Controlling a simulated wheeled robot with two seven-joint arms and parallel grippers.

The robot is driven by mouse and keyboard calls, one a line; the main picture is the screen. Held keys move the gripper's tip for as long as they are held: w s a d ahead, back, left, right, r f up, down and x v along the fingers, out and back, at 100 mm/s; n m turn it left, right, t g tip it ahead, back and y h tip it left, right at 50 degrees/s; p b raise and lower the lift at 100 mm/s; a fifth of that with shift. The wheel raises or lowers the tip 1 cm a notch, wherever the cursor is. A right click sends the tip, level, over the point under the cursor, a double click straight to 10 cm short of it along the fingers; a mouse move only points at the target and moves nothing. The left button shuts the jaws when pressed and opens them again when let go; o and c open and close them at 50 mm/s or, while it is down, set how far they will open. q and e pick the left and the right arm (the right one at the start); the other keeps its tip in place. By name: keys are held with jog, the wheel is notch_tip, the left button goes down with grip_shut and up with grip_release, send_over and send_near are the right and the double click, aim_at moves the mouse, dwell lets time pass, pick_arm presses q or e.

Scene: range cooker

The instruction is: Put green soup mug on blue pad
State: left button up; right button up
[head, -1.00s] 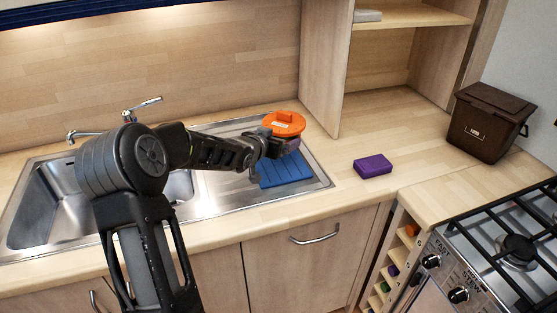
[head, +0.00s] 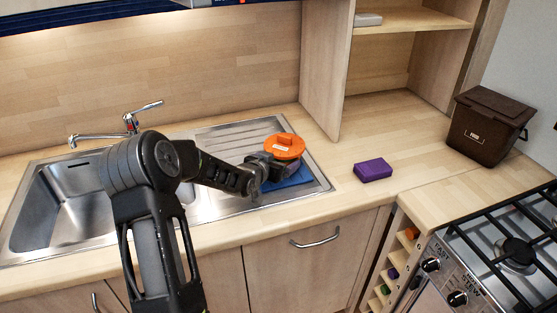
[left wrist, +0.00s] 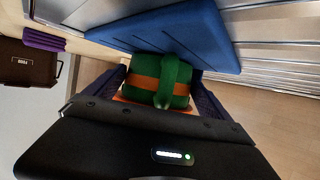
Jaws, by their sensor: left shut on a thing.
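The green soup mug (left wrist: 172,72) has an orange band and a green handle in the left wrist view. In the head view its orange lid (head: 284,146) shows on top, and the gripper and lid hide most of its body. My left gripper (head: 270,165) is shut on the mug, with a finger on each side in the left wrist view. The blue pad (head: 296,180) lies on the ribbed steel drainer, partly hidden under the mug and gripper. It also shows in the left wrist view (left wrist: 190,30). The mug is over the pad, very low; I cannot tell if they touch.
The steel sink (head: 80,205) and tap (head: 132,122) are left of the drainer. A purple block (head: 373,170) lies on the counter to the right. A brown bin (head: 488,124) stands further right, behind the gas hob (head: 515,250). A wooden partition (head: 322,75) rises behind the pad.

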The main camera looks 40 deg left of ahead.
pick_arm(q)
jog(key=shift+f, duration=0.15)
jog(key=o, duration=1.5)
jog(key=shift+o, duration=0.2)
jog(key=shift+s+r, duration=0.15)
jog(key=shift+r, duration=0.05)
jog(key=b+v, duration=0.1)
jog(key=v, duration=1)
jog(key=shift+s+r, duration=0.15)
jog(key=shift+s, duration=0.2)
jog(key=shift+d, duration=0.1)
